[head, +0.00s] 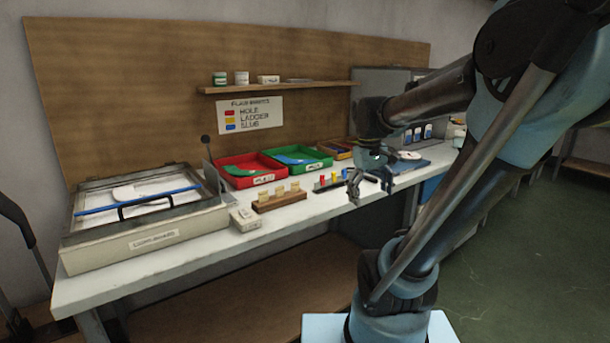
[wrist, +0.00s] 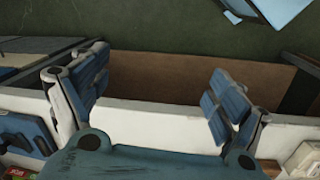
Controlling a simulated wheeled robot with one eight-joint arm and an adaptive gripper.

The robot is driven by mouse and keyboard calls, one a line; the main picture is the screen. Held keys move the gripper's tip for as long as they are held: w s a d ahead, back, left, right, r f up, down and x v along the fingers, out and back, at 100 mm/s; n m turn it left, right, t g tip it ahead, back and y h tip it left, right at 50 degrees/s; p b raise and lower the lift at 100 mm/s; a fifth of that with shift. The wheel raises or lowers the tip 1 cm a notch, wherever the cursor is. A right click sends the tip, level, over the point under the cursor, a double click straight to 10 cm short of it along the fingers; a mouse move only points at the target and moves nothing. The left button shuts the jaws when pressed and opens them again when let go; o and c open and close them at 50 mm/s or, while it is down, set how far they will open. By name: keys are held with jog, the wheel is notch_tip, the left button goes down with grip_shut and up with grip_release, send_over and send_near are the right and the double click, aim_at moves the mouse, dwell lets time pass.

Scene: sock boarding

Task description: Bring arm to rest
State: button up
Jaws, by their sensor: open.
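My arm reaches in from the right of the head view and folds back over the bench. My gripper (head: 370,190) hangs near the bench's front edge, to the right of the small coloured pegs. In the wrist view my gripper (wrist: 160,100) has its two blue-padded fingers wide apart, with nothing between them. The white bench edge and the brown lower shelf (wrist: 180,75) show behind the fingers.
The bench (head: 180,258) holds a lightboard box (head: 150,243) at left, a red tray (head: 243,180), a green tray (head: 308,164) and a wooden peg block (head: 278,202). A wall shelf (head: 280,88) is above. The green floor (head: 510,255) at right is clear.

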jog(key=s+f+m+t+y, duration=0.1)
jog(key=s+f+m, duration=0.3)
jog(key=s+f, duration=0.7)
jog(key=shift+s+a+f+m+t, duration=0.25)
jog(key=shift+f+m+t, duration=0.15)
jog(key=shift+f, duration=0.1)
jog(key=shift+w, duration=0.1)
jog(key=shift+w+f, duration=0.2)
jog(key=shift+w, duration=0.15)
